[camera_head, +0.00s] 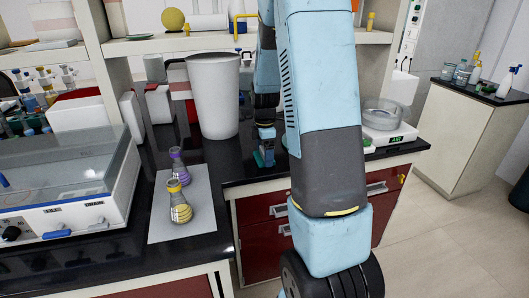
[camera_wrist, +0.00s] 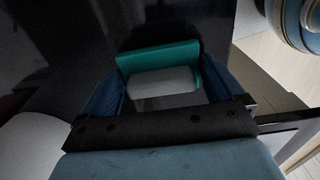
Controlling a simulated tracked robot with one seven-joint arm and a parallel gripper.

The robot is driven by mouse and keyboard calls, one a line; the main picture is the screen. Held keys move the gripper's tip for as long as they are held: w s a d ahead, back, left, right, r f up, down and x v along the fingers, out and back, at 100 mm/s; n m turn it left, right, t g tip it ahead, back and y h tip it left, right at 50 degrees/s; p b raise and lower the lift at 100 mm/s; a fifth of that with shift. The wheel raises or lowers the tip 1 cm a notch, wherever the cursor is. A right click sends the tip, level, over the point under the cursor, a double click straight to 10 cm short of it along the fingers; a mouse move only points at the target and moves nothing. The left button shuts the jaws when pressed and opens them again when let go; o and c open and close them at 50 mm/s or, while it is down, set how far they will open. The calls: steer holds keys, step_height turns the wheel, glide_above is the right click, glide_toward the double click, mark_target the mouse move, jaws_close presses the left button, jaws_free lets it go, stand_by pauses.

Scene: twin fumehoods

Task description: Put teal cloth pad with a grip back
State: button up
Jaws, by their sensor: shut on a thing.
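The teal cloth pad (camera_wrist: 150,59) with a pale grip lies between the two dark blue fingers of my gripper (camera_wrist: 164,80) in the wrist view. My gripper is shut on it. In the head view my gripper (camera_head: 266,138) points down over the black worktop, right of the tall white bin. A small teal part of the pad (camera_head: 262,160) shows at its lower end, close to the worktop near its front edge. I cannot tell whether the pad touches the worktop.
The white bin (camera_head: 215,95) stands close to the left of my gripper. Two flasks with purple (camera_head: 177,160) and yellow (camera_head: 178,202) collars stand on a grey mat (camera_head: 205,222). A balance with a glass dish (camera_head: 382,112) is at right. Shelves (camera_head: 240,42) rise behind.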

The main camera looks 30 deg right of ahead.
steer(key=shift+f, duration=0.1)
steer(key=o, duration=0.9)
steer(key=shift+o, duration=0.2)
step_height(320, 180, up, 12)
steer(key=s+a+r+m+t, duration=0.3)
steer(key=s+a+r+m, duration=0.6)
steer(key=s, duration=0.4)
steer(key=s+a+r+m+t, duration=0.1)
steer(key=s+a+m, duration=0.1)
steer(key=s, duration=0.4)
steer(key=s+a+r+m+t, duration=0.1)
steer(key=s+a+r+m, duration=0.1)
steer(key=s+m, duration=0.2)
steer(key=shift+s+m+t, duration=0.3)
steer(key=shift+s, duration=1)
steer(key=shift+a, duration=0.1)
